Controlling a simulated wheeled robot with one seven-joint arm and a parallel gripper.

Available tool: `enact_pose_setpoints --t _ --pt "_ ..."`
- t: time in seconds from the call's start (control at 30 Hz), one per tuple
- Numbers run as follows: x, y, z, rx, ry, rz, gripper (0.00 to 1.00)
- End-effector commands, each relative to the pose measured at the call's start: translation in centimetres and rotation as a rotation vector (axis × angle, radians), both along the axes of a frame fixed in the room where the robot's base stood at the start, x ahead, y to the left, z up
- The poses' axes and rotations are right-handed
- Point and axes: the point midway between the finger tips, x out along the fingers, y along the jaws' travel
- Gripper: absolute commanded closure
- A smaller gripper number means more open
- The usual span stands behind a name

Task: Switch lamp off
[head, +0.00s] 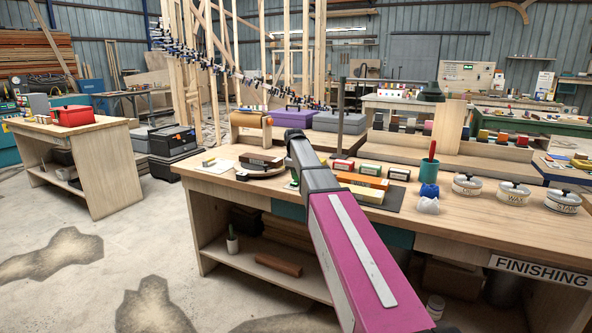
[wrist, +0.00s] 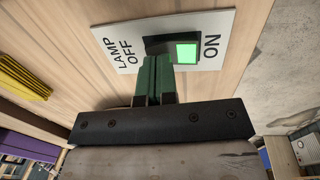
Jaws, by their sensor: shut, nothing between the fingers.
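In the wrist view a white switch plate (wrist: 128,57) is fixed to a light wood surface, with LAMP OFF lettered on its left and ON on its right. Its dark rocker switch (wrist: 156,44) has a lit green part (wrist: 186,52) on the ON side. My gripper (wrist: 157,62) is shut and empty, its green fingertips overlapping the lower edge of the rocker in the picture; I cannot tell whether they touch it. My arm hides the switch and gripper there.
The workbench (head: 470,224) carries several coloured blocks, a green cup (head: 428,170) with a red handle and lidded tins (head: 467,185). Yellow items (wrist: 25,78) lie left of the plate in the wrist view. Open floor (head: 100,215) lies left of the bench.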

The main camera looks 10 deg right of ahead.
Motion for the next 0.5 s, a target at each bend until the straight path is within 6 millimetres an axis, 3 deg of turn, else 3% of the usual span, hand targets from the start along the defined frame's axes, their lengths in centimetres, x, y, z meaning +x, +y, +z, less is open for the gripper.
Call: enact_pose_setpoints --t 0.5 --pt "0.17 -0.12 -0.72 0.000 0.000 0.000 1.00"
